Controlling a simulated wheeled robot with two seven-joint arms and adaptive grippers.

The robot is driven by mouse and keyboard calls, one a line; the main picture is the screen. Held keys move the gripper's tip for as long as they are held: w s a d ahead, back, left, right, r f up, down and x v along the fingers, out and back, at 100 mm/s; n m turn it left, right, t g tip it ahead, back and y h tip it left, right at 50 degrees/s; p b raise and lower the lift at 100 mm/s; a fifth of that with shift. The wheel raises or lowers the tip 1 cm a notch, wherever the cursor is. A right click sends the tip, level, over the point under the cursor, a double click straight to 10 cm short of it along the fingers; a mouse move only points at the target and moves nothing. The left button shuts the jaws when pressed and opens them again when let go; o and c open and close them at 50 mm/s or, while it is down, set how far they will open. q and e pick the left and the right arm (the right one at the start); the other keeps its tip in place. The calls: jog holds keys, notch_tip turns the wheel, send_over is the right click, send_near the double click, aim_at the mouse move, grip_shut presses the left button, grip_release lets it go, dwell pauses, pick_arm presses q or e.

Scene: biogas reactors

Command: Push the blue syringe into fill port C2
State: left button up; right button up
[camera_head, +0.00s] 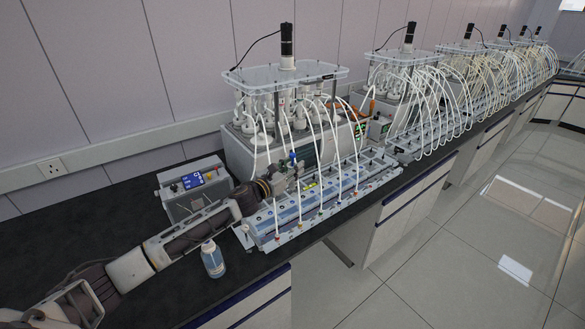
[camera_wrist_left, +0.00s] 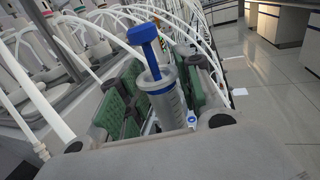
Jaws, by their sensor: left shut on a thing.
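The blue syringe (camera_wrist_left: 160,85) has a clear barrel and a blue plunger that sticks up toward the camera in the left wrist view. In the head view its blue top (camera_head: 292,157) shows small. My left gripper (camera_wrist_left: 160,100), with green finger pads, is shut on the syringe barrel. In the head view my left gripper (camera_head: 285,178) is over the back of the long row of light blue units (camera_head: 300,208), in front of the first reactor. The syringe tip is hidden, and port C2 cannot be told apart. My right gripper is not in view.
The first reactor (camera_head: 285,75) stands behind, with white tubes arching down to the row. The black bench (camera_head: 80,228) is clear at left.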

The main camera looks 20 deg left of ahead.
aim_at(290, 185)
pick_arm(q)
jog(key=shift+f, duration=0.15)
jog(key=shift+f+b, duration=2.2)
jog(key=shift+f, duration=0.15)
jog(key=shift+f+b, duration=0.75)
jog(key=shift+f, duration=0.3)
dwell(2.0)
jog(key=o, duration=1)
